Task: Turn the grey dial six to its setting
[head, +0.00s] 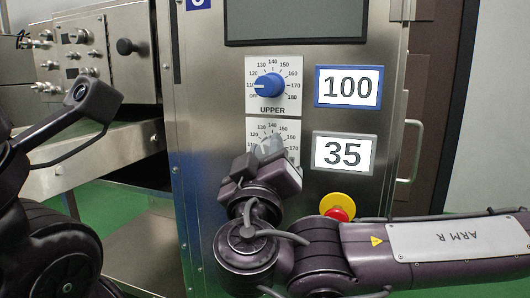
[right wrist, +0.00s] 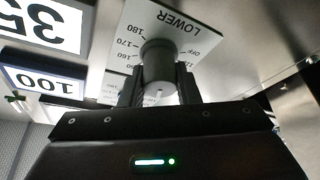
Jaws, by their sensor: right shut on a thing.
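The grey dial (right wrist: 158,60) sits on a white scale plate marked LOWER, with 160, 170, 180 and OFF legible in the right wrist view. In the head view the dial (head: 272,146) shows partly above my right gripper (head: 268,158), below the blue dial. My right gripper (right wrist: 158,88) is shut on the grey dial, one finger on each side. A pale line shows on the dial between the fingers; the number it points to cannot be read. The grey-framed sign (head: 343,153) beside the dial reads 35. My left gripper is not in view; only parts of my left arm show.
A blue dial (head: 268,85) marked UPPER is just above, with a blue-framed sign (head: 348,88) reading 100 beside it. A red button on a yellow base (head: 338,206) is close above my right forearm. A door handle (head: 411,150) stands out at right.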

